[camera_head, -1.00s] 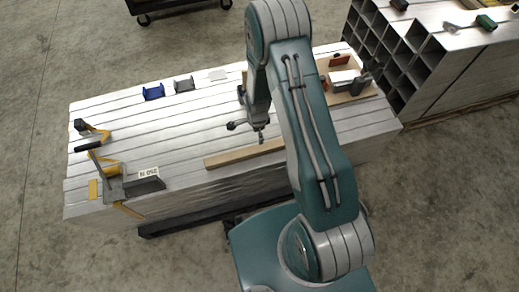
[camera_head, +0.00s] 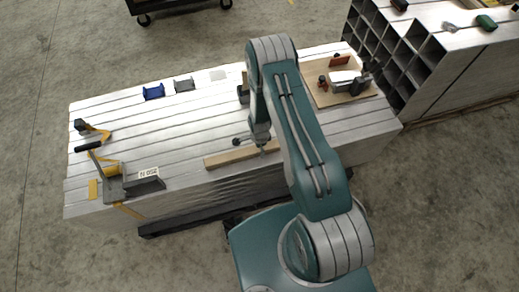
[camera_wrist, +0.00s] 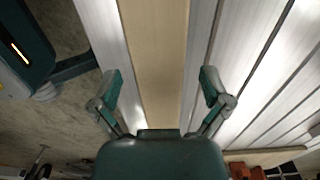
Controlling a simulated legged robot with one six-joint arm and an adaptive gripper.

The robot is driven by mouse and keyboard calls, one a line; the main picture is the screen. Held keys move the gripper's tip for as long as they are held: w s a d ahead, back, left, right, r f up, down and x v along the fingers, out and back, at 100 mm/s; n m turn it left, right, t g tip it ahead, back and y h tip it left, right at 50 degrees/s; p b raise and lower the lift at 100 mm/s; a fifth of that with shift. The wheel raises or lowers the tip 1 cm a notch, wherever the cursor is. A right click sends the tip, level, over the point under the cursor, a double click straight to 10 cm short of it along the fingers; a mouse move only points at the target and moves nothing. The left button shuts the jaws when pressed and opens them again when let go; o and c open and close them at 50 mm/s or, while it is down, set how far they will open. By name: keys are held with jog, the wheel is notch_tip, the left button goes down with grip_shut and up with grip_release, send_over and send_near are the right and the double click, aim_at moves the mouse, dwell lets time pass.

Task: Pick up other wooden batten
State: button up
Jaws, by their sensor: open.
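A light wooden batten (camera_head: 232,157) lies flat along the front edge of the aluminium trailer top, its right part hidden behind my arm in the head view. In the wrist view the batten (camera_wrist: 158,60) runs up the middle of the picture, between my fingers. My gripper (camera_wrist: 162,88) is open, with one finger on each side of the batten and a gap to both of its edges. In the head view my gripper (camera_head: 262,148) is over the batten near the arm; I cannot tell its exact height.
A blue block (camera_head: 153,91) and a grey block (camera_head: 184,84) sit at the back of the slatted top (camera_head: 130,120). A yellow and grey tool (camera_head: 125,184) is at the left. A wooden board (camera_head: 324,97) with tools is at the right. The middle is mostly clear.

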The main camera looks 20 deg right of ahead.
jog(key=shift+f, duration=0.5)
grip_shut()
